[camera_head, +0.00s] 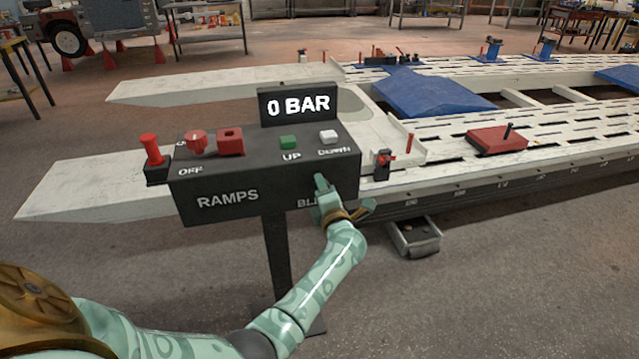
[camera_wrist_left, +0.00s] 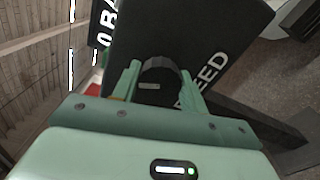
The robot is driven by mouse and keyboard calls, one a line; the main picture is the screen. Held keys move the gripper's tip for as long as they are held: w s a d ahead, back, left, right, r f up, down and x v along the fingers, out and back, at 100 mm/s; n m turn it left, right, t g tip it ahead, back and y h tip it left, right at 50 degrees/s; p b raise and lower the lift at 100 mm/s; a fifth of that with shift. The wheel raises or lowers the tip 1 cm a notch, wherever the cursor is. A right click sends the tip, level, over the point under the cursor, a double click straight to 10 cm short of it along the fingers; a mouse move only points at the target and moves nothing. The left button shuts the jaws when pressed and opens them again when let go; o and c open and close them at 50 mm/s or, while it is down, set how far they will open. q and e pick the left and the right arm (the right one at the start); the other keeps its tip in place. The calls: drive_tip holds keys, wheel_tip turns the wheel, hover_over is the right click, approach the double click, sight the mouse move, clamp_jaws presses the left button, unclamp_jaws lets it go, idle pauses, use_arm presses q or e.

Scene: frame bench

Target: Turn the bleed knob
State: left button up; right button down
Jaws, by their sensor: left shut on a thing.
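The dark control box (camera_head: 262,172) stands on a post, with "RAMPS" and a partly covered "BL..." label on its front. Its display (camera_head: 298,104) reads "0 BAR". My left gripper (camera_head: 322,186) is at the right part of the front face, hiding the bleed knob in the head view. In the left wrist view the dark round bleed knob (camera_wrist_left: 160,68) sits between the two fingers of my left gripper (camera_wrist_left: 160,80), beside the letters "EED". The fingers are shut on it. My right gripper is in neither view.
The box top carries a red knob (camera_head: 196,142), a red block (camera_head: 230,141), a green UP button (camera_head: 289,142) and a white DOWN button (camera_head: 328,136). White ramps (camera_head: 110,186) lie behind. A grey tray (camera_head: 414,238) is on the floor.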

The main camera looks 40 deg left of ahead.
use_arm(q)
drive_tip(key=shift+f+m+p, duration=0.15)
drive_tip(key=shift+m+p, duration=1.1)
drive_tip(key=shift+m, duration=0.85)
drive_tip(key=o, duration=1)
